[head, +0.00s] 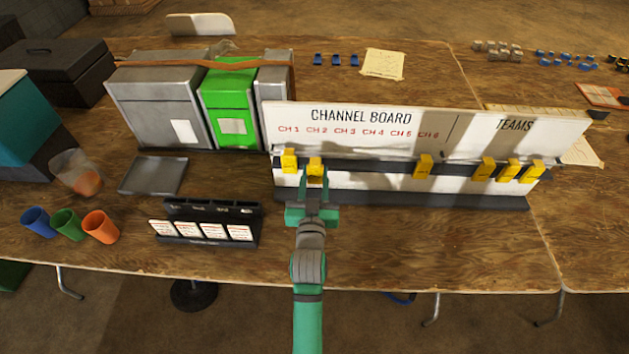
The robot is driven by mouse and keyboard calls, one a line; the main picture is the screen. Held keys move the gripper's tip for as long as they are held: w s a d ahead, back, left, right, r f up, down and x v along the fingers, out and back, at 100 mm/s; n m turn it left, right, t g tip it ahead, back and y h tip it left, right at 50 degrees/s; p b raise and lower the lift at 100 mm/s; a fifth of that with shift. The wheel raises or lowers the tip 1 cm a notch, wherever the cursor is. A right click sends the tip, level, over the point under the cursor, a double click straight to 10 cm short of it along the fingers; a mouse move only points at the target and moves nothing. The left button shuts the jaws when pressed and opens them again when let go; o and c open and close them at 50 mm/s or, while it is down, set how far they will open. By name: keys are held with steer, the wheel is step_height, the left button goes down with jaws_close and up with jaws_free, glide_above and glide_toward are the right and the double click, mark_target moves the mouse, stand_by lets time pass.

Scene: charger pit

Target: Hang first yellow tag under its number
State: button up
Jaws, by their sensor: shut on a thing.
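The white channel board (375,143) stands on the table, with red labels CH 1 to CH 6 on its left and TEAMS on its right. A dark rail runs below the labels. One yellow tag (289,161) is on the rail under CH 1. My gripper (315,180) is shut on a second yellow tag (315,167), which is at the rail roughly under CH 2. Whether that tag is hooked on the rail I cannot tell. Another yellow tag (423,166) is under about CH 6. Further yellow tags (508,170) are at the right under TEAMS. Their numbers are too small to read.
A black card holder (207,207) stands left of my arm, near a grey tray (153,175). Metal and green cases (229,125) stand behind it. Three coloured cups (67,223) are at the left. The table right of my arm is clear in front of the board.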

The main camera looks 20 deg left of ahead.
steer(key=shift+x, duration=2.35)
steer(key=shift+f, duration=0.6)
steer(key=shift+c, duration=0.4)
steer(key=o, duration=1.1)
steer(key=v, duration=1)
steer(key=shift+s+d, duration=0.1)
steer(key=shift+s, duration=0.25)
steer(key=shift+f, duration=0.1)
